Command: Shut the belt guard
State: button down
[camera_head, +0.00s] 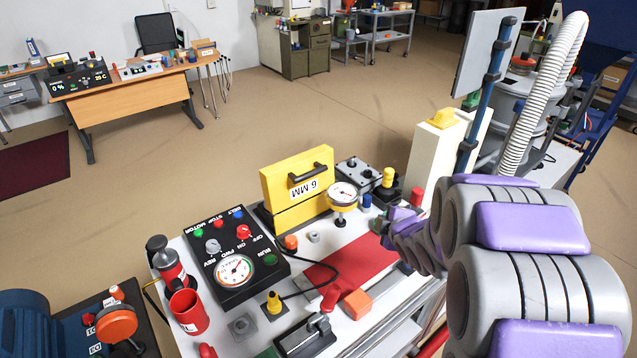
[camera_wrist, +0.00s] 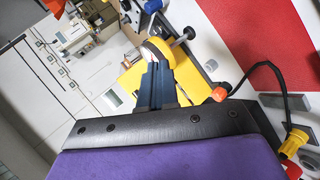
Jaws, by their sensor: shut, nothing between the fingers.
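A yellow panel marked 6 MM with a black handle (camera_head: 297,187) stands at the back of the white bench, above a lower yellow block; it looks like the belt guard. The panel appears upright, with a dark seam between it and the block. My gripper is at the end of the purple and grey arm, right of the panel in the head view, its fingers mostly hidden there. In the wrist view my gripper (camera_wrist: 154,68) is shut and empty. Its dark blue fingers overlap yellow parts (camera_wrist: 130,78); I cannot tell whether they touch.
A yellow-rimmed gauge (camera_head: 342,196) stands just right of the panel. A black control box (camera_head: 228,258) is on the left. A red mat (camera_head: 340,265), orange block (camera_head: 356,303) and cabled yellow plug (camera_head: 273,302) lie in front. A cream post (camera_head: 437,160) rises at right.

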jog(key=w+a+f+n+t+y, duration=0.1)
jog(key=w+a+n+t+y, duration=0.1)
jog(key=w+a+n+y, duration=0.15)
jog(key=n+t+y, duration=0.3)
jog(key=n+y, duration=0.2)
jog(key=y, duration=0.1)
send_near(312, 176)
jog(key=b+x, duration=0.2)
jog(key=x, duration=0.5)
jog(key=shift+g, duration=0.3)
